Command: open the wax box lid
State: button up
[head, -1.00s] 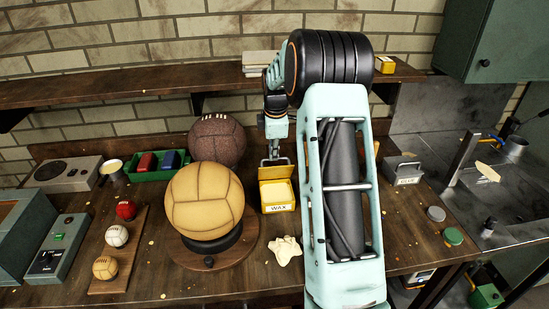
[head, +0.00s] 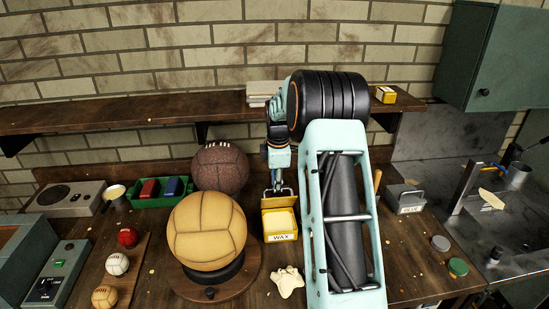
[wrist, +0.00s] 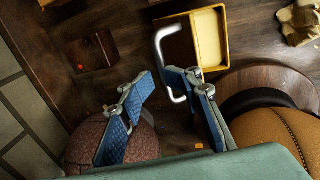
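The wax box (head: 281,238) is a small yellow box with a WAX label, on the bench right of the large tan ball. Its lid (head: 277,203) stands raised at the back edge, and pale wax shows inside. The lid's silver handle (head: 280,190) sticks up just below my gripper (head: 278,168). In the wrist view, the box (wrist: 224,66) is at the top and the handle (wrist: 161,55) reaches between or beside my blue fingertips (wrist: 158,80). The fingers are apart and nothing is clamped between them; whether one touches the handle I cannot tell.
The tan ball (head: 207,230) on its round stand is close left of the box, with a dark brown ball (head: 220,166) behind. A crumpled pale piece (head: 288,281) lies in front. A grey box (head: 406,199) stands right of my arm. A shelf (head: 120,109) runs behind.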

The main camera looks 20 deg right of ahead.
jog(key=w+d+r+p, duration=0.2)
jog(key=w+r+p, duration=0.1)
jog(key=w+r, duration=0.4)
jog(key=shift+r+p, duration=0.3)
jog(key=shift+r, duration=0.3)
dwell(0.4)
dwell(0.4)
notch_tip(320, 180, up, 12)
jog(key=s, duration=0.2)
jog(key=shift+s+a, duration=0.15)
jog(key=shift+a, duration=0.2)
jog(key=shift+f, duration=0.1)
